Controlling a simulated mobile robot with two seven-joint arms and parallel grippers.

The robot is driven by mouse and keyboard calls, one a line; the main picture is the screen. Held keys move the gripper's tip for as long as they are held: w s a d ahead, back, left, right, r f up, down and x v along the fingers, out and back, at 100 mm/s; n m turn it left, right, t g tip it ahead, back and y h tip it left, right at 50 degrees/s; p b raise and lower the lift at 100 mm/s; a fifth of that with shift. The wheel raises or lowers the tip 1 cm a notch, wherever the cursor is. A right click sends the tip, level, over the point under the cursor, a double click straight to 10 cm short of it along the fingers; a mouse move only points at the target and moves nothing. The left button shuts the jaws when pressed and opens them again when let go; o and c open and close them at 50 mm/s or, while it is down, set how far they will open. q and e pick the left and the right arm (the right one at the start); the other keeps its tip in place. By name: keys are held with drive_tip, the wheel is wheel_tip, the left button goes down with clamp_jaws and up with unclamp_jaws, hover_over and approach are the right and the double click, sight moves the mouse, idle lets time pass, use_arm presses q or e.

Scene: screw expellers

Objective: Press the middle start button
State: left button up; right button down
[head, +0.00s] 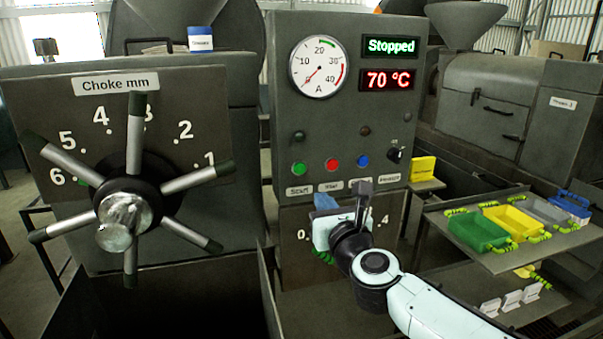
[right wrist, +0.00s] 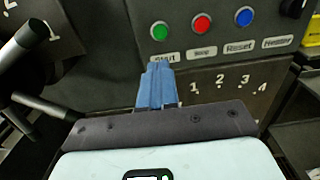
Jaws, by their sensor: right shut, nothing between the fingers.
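The middle machine's grey control panel (head: 348,110) has a green button (head: 299,168) above the label Start. The green button (right wrist: 160,30) also shows in the right wrist view, clear of my fingers. A red button (head: 332,165) and a blue button (head: 363,160) sit to its right. My right gripper (head: 325,202) is shut and empty in front of the panel, below the button row. In the right wrist view its blue fingertips (right wrist: 157,70) point up, just below the green button and overlapping the Start label. Whether they touch the panel I cannot tell. My left gripper is not in view.
A large spoked choke wheel (head: 131,205) stands out at the left. The displays (head: 390,46) read Stopped and 70 °C, and the gauge needle (head: 312,76) points near zero. A shelf with coloured bins (head: 478,231) stands at the right.

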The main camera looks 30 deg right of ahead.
sight(301, 168)
drive_tip(key=p+x, duration=0.4)
drive_tip(key=x, duration=1)
drive_tip(key=shift+s, duration=0.1)
drive_tip(key=shift+w+d, duration=0.2)
drive_tip(key=shift+w, duration=0.25)
drive_tip(key=shift+r, duration=0.15)
